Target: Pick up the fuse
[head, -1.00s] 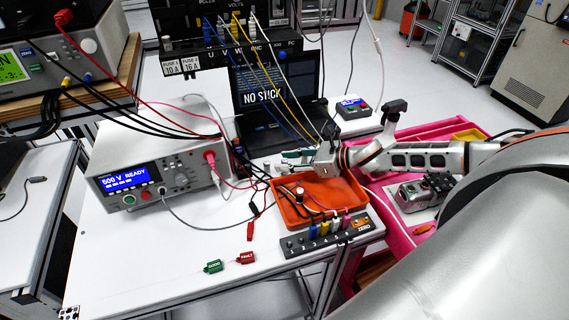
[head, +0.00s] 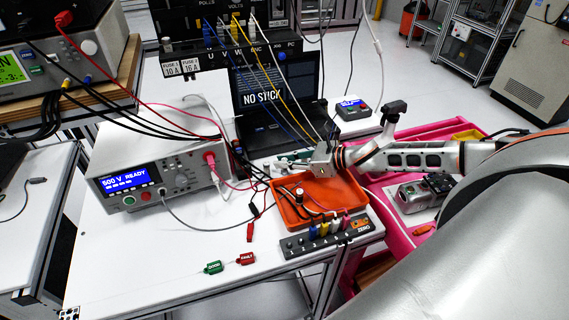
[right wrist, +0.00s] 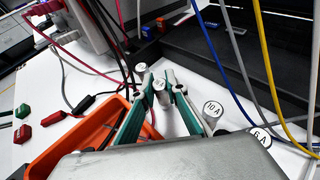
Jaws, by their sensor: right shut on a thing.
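My right gripper (right wrist: 158,76) has green fingers and is shut on a small pale cylinder, the fuse (right wrist: 160,91), which stands between the fingers with its round end showing. In the head view, the same gripper (head: 288,162) is over the white table behind the orange tray; the fuse is too small and covered to make out there. My left gripper is not in view.
The orange tray (head: 355,198) stands in front of the gripper, with a white-topped piece (head: 299,192) and cables in it. A grey socket strip (head: 300,247) lies before it. The laptop (head: 262,95) and hanging cables are close behind. Free table is at front left.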

